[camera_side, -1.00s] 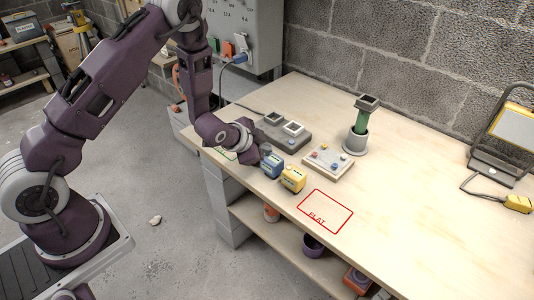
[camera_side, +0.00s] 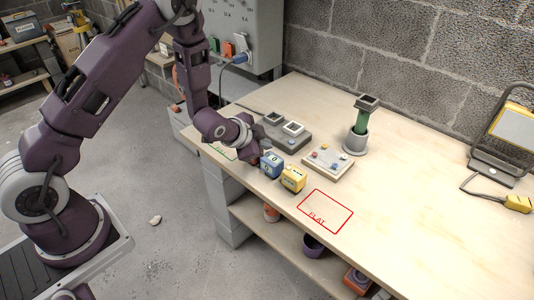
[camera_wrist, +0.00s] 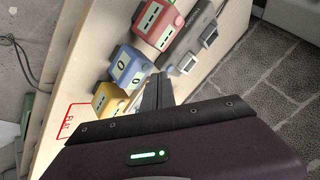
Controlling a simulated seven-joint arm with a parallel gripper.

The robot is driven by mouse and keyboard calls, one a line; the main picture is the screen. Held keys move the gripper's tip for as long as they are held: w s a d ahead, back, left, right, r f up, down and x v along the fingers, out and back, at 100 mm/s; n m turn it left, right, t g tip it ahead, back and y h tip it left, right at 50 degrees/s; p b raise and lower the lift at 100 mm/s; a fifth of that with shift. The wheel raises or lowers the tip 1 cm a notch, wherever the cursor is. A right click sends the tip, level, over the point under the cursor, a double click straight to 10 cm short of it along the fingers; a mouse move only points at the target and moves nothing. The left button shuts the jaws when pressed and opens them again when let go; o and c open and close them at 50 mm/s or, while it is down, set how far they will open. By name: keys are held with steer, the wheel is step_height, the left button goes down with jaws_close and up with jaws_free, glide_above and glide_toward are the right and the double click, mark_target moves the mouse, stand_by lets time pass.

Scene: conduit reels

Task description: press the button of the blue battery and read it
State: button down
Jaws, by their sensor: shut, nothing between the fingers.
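The blue battery (camera_side: 271,164) stands upright on the workbench, left of the yellow battery (camera_side: 293,179). In the wrist view the blue battery (camera_wrist: 128,68) has a pale display face with two marks that look like zeros. The yellow battery (camera_wrist: 107,100) and a red battery (camera_wrist: 158,24) flank it there, each showing dashes. The red one is hidden behind my arm in the side view. My gripper (camera_side: 259,153) is shut and empty, just behind and left of the blue battery. In the wrist view its fingertips (camera_wrist: 155,90) are beside the blue battery, seemingly apart from it.
A grey two-bay unit (camera_side: 272,135) lies behind the batteries. A red outline marked FLAT (camera_side: 325,211) is on clear bench near the front edge.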

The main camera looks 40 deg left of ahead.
steer(key=shift+r, duration=0.1)
steer(key=shift+r, duration=2.4)
steer(key=s+d+r+n+g, duration=0.1)
steer(key=s+r+n, duration=0.1)
steer(key=s+r, duration=0.5)
steer(key=s+d+r+n+g, duration=0.15)
steer(key=s+r, duration=0.35)
steer(key=r, duration=0.5)
steer(key=s+d+r+n, duration=0.1)
steer(key=s+r+n, duration=0.1)
steer(key=s, duration=0.8)
steer(key=s+r+n+g+h, duration=0.1)
steer(key=s+r+n, duration=0.1)
steer(key=s, duration=0.9)
steer(key=shift+d, duration=0.35)
